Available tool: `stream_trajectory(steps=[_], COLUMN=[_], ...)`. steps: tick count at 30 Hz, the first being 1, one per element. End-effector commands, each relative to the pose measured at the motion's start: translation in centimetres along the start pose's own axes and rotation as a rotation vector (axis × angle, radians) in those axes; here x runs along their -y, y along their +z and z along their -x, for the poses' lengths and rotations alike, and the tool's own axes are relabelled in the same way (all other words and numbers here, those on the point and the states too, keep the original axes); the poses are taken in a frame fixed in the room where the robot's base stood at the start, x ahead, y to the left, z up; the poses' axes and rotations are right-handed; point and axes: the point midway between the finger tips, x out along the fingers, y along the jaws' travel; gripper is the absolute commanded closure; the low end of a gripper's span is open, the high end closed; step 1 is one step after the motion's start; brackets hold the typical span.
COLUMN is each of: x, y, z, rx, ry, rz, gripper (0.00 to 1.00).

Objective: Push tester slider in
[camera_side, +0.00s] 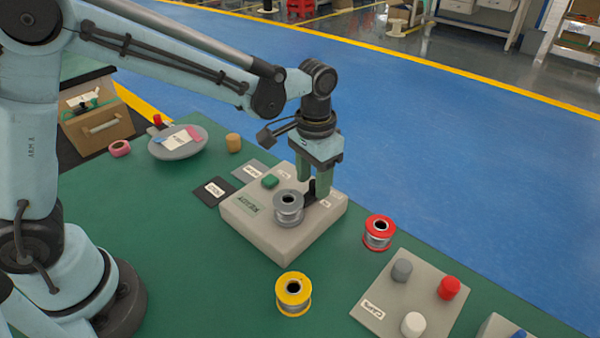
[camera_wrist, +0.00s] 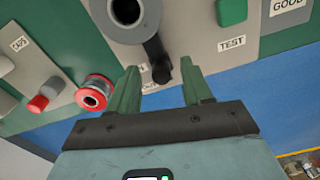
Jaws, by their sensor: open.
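The tester is a beige box (camera_side: 262,232) on the green table, with a grey spool (camera_side: 288,206) seated on top and a green block (camera_side: 270,181) on its upper face. The black slider (camera_side: 311,190) stands on the tester beside the spool, partly hidden by my gripper (camera_side: 315,180). In the wrist view the slider's dark knob (camera_wrist: 161,70) lies at the end of a dark strip leading from the spool (camera_wrist: 127,12). My gripper (camera_wrist: 161,82) is open, its two green fingers on either side of the knob with visible gaps. I cannot tell whether a finger touches it.
A red spool (camera_side: 379,232) and a yellow spool (camera_side: 293,293) stand in front of the tester. A beige caps plate (camera_side: 385,310) with several caps lies at front right.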

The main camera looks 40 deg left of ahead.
Motion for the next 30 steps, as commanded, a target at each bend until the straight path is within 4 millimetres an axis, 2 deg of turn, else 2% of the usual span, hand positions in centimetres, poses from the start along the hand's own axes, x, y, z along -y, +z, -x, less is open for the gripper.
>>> stream_trajectory(steps=[5, 15, 21, 30], x=[0.0, 0.0, 0.0, 0.0], y=[0.0, 0.1, 0.0, 0.1], z=[1.7, 7.7, 10.4, 11.9], rx=[-0.001, 0.000, 0.001, 0.001], ry=[0.000, 0.000, 0.000, 0.000], rz=[0.000, 0.000, 0.000, 0.000], gripper=[0.50, 0.50, 0.50, 0.50])
